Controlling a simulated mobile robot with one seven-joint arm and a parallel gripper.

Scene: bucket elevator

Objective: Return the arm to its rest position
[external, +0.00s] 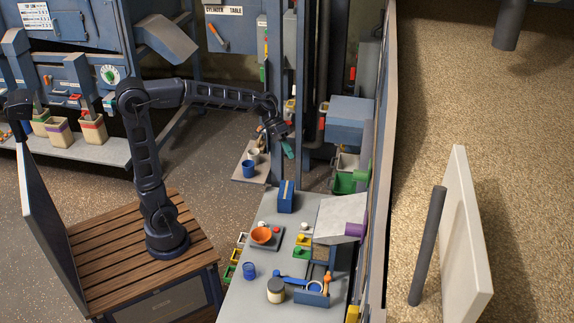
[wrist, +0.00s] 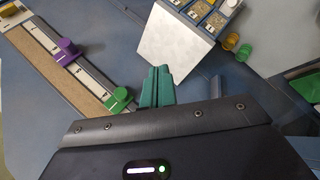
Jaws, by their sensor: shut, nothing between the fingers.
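My arm reaches out to the right from its base on the slatted wooden cart (external: 95,255). My gripper (external: 289,151) is in the air above the floor between the small shelf and the grey table. Its green fingers (wrist: 157,88) are together and hold nothing in the wrist view. In that view the fingers point towards a blue-grey panel with slider tracks, close to a white plate.
The grey table (external: 235,300) bears a blue block (external: 286,196), an orange bowl (external: 261,235), a jar (external: 275,290) and a tool tray. A small shelf (external: 242,175) with cups stands near my gripper. Blue machine posts and a wall rise close on the right.

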